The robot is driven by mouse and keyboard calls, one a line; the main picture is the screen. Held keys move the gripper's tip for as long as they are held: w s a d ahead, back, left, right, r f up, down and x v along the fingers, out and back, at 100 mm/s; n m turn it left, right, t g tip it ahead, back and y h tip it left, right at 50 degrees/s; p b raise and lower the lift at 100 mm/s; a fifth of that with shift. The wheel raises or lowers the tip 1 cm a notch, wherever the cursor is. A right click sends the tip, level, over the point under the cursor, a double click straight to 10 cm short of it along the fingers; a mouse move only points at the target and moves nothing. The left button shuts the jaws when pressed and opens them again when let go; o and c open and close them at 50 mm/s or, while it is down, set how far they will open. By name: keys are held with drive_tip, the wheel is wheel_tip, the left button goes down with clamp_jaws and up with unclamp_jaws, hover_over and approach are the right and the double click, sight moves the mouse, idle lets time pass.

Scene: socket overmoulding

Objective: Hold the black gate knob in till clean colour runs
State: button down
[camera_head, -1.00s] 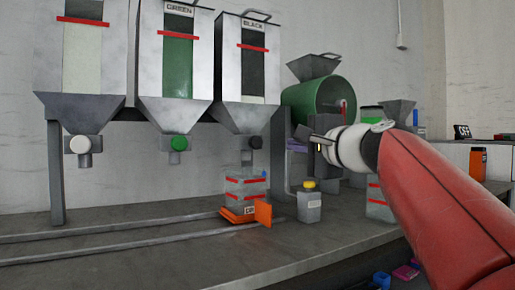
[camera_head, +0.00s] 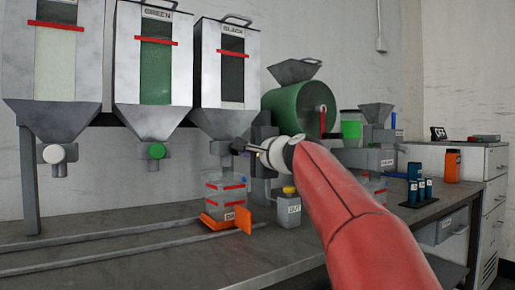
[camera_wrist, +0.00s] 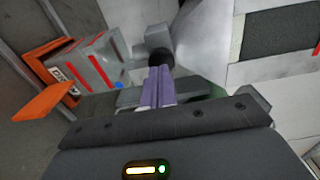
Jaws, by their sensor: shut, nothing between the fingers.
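The black gate knob (camera_head: 239,146) sits on the outlet under the black hopper (camera_head: 228,75). My gripper (camera_head: 250,149) is shut and empty, with its tips right at the knob from the right. In the wrist view the purple fingers (camera_wrist: 157,86) point at the dark knob (camera_wrist: 160,60); I cannot tell whether they touch it or whether it is pushed in. A clear container with red bands (camera_head: 226,187) stands below the outlet on an orange carriage (camera_head: 213,222); it also shows in the wrist view (camera_wrist: 96,62). I see no stream of colour falling.
The white knob (camera_head: 53,153) and green knob (camera_head: 156,151) are on the hoppers to the left. A small yellow-capped bottle (camera_head: 289,210) stands right of the carriage. A green drum (camera_head: 298,107) is behind my gripper. Rails run left along the open bench (camera_head: 120,265).

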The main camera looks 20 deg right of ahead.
drive_tip(key=shift+x, duration=0.85)
